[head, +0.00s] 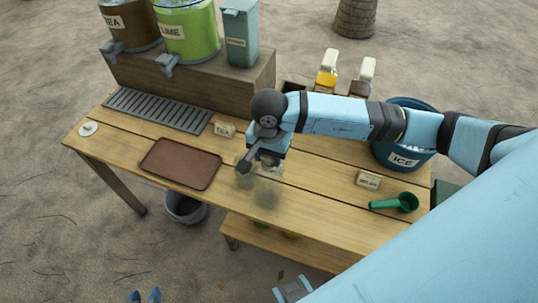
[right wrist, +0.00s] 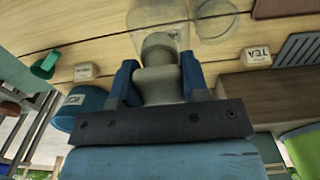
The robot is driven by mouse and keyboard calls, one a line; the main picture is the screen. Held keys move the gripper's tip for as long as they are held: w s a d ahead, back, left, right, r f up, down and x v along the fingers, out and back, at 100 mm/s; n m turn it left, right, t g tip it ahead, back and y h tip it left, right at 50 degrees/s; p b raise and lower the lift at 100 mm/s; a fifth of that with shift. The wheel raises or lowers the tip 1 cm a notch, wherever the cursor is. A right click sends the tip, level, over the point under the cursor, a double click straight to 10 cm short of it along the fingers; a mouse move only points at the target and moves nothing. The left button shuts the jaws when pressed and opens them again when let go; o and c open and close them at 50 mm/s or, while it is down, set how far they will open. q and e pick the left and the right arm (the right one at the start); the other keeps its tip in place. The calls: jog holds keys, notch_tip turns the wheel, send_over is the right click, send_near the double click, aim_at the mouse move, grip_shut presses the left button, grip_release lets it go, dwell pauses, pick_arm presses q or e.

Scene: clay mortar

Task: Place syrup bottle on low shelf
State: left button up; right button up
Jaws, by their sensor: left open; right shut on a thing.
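My right gripper (head: 268,165) is low over the front middle of the wooden table and is shut on a pale grey-beige pump-like top (right wrist: 160,85), seen between its blue fingers in the right wrist view. The top looks like that of a syrup bottle; its body is mostly hidden or clear, and I cannot tell whether it touches the table. Two more syrup bottles, one yellow (head: 326,80) and one brown (head: 361,86), stand at the table's back. The low shelf (head: 285,245) is a wooden board below the table's front edge. My left gripper (head: 145,296) shows only open blue fingertips at the bottom edge.
Clear, glass-like shapes (head: 267,193) show beside the right gripper. A brown tray (head: 181,163) lies to the left, a green scoop (head: 396,203) and blue ice bucket (head: 405,154) to the right. A grey bin (head: 186,209) stands under the table.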

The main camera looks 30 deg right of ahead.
jog(key=shift+f, duration=0.55)
jog(key=shift+f, duration=0.15)
jog(key=o, duration=1.2)
